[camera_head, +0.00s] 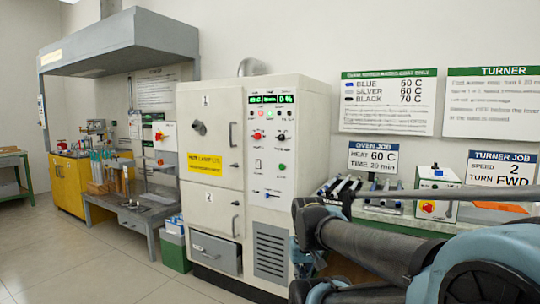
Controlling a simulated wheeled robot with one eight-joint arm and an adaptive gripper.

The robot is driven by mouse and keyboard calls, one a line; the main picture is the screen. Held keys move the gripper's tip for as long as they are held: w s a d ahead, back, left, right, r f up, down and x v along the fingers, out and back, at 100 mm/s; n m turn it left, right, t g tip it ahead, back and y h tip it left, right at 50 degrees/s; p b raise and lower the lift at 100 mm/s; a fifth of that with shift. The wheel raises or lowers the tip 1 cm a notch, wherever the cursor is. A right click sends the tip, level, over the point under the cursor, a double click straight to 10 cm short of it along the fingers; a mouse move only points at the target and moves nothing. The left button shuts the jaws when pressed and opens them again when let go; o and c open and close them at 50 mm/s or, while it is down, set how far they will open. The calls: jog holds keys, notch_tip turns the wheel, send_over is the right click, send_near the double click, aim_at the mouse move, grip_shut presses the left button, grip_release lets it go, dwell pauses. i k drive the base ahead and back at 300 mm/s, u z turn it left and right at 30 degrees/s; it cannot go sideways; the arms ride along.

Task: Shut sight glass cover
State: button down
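The white oven cabinet (262,200) stands in the middle of the head view. Its upper door (212,137), marked 1, carries a small dark round fitting (199,127), which may be the sight glass cover. It is too small to tell whether it is open or shut. The lower door (211,211), marked 2, looks shut. My dark arm links reach in from the lower right, apart in the picture from the round fitting. I cannot make out my gripper.
A control panel (271,135) with lit displays is on the oven's right part. A grey bench (140,215) and a green box (174,248) stand to its left. A turner box (436,195) and several rods (345,190) sit to its right. The floor (110,275) at front left is clear.

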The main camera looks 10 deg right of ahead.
aim_at(197, 124)
jog(key=z, duration=0.05)
jog(key=k, duration=0.55)
jog(key=u, duration=0.55)
jog(key=i, duration=1.5)
jog(key=z, duration=0.45)
